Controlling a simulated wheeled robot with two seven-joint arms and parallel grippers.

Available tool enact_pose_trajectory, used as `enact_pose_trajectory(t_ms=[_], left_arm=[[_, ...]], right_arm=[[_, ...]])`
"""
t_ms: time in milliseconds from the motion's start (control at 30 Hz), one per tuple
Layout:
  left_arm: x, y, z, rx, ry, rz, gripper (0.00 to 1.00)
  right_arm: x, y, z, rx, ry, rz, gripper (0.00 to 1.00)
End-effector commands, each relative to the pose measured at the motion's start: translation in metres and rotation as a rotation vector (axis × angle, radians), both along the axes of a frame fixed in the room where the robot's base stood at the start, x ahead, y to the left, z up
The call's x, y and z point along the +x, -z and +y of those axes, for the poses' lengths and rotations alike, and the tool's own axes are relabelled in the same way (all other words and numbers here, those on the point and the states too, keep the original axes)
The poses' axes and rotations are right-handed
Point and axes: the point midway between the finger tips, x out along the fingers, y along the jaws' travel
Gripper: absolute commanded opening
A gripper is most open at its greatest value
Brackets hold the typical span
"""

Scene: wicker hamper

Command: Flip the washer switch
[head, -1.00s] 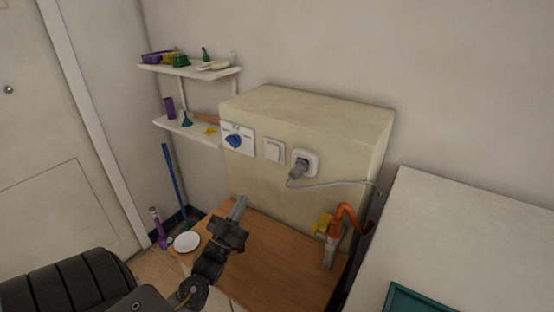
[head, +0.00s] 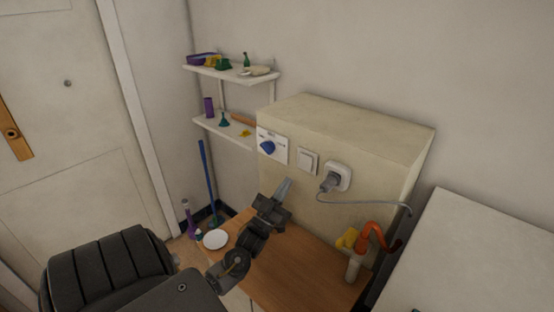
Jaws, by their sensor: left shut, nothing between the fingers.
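A beige box-like panel (head: 345,128) stands at the back of a wooden counter. On its front are a white plate with a blue knob (head: 267,147), a white rocker switch (head: 308,161) and a socket with a grey plug (head: 331,181). My left gripper (head: 284,188) is shut and empty. It points up towards the panel, below and a little left of the white switch in the picture, and seems apart from it. Which way the switch is tilted is too small to tell. My right gripper is not in view.
The wooden counter (head: 300,262) holds an orange-handled tool (head: 366,242) and a yellow item at its right. A grey cable (head: 375,202) hangs from the plug. Shelves (head: 235,76) with small items are at the back left. A white surface (head: 470,255) stands at right.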

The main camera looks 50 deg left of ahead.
Motion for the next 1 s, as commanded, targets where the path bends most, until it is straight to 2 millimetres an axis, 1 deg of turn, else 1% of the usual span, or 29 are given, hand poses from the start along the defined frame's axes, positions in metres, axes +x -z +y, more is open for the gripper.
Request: enact_pose_trajectory(t_ms=[33, 100, 233, 400, 567, 867, 967, 1000], left_arm=[[0.009, -0.012, 0.001, 0.000, 0.000, -0.002, 0.00], [0.019, -0.020, 0.002, 0.000, 0.001, -0.002, 0.00], [0.039, -0.014, 0.004, -0.001, 0.001, 0.001, 0.00], [0.053, -0.010, 0.006, -0.001, 0.001, 0.001, 0.00], [0.057, -0.008, 0.006, -0.001, 0.001, 0.001, 0.00], [0.057, -0.008, 0.006, -0.001, 0.001, 0.000, 0.00], [0.059, -0.004, 0.006, 0.001, 0.001, -0.012, 0.00], [0.060, -0.001, 0.006, 0.001, 0.001, -0.023, 0.00]], right_arm=[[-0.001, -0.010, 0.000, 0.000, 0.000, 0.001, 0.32], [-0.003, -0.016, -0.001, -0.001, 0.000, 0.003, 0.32], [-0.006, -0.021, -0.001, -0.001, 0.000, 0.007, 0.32], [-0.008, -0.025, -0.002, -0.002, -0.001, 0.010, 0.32], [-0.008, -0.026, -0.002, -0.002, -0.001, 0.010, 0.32], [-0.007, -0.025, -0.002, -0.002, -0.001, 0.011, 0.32], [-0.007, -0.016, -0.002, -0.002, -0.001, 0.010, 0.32], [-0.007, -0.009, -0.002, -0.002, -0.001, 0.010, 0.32]])
